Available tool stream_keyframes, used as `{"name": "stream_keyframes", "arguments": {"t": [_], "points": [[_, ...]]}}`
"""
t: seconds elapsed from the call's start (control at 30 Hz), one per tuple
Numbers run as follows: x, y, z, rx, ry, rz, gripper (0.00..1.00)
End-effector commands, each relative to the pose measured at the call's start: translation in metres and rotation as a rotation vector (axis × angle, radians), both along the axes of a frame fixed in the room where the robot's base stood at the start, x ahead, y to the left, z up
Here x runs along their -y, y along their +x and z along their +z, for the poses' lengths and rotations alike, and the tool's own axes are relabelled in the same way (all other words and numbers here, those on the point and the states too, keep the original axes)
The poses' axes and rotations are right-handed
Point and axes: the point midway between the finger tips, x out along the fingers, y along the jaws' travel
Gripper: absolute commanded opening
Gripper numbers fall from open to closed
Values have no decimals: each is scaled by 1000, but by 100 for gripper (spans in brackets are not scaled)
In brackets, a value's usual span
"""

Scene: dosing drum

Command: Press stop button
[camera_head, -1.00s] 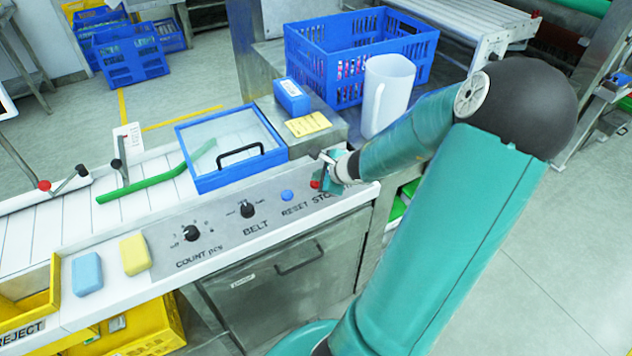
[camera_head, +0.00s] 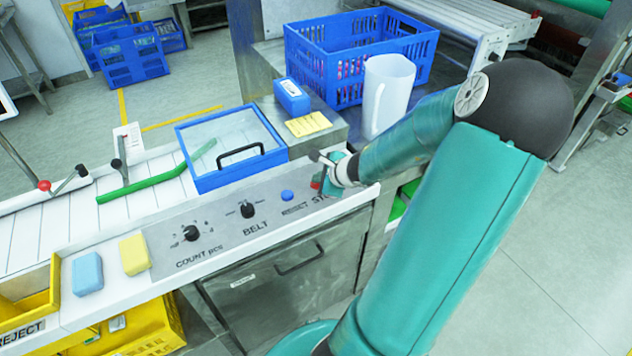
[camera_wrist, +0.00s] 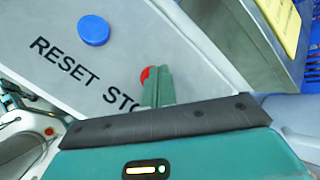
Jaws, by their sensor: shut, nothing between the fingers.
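The red stop button (camera_head: 316,181) is at the right end of the grey control panel, above the lettering STOP. In the wrist view only a sliver of the red button (camera_wrist: 145,74) shows; my gripper hides the rest. My gripper (camera_head: 331,180) is shut and empty, its tip over or beside the button. In the wrist view the shut green fingers (camera_wrist: 158,84) overlap the button's right side. I cannot tell whether they touch it or whether it is pressed in.
The blue reset button (camera_head: 287,196) is just left of the stop button. The BELT knob (camera_head: 247,210) and COUNT knob (camera_head: 191,233) lie further left. A blue-framed clear lid (camera_head: 232,146), a yellow note (camera_head: 308,124) and a white jug (camera_head: 387,95) stand behind the panel.

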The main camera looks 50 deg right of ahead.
Motion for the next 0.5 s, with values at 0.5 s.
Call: {"name": "stream_keyframes", "arguments": {"t": [0.5], "points": [[0, 0, 17, -1, -1, 0, 0]]}}
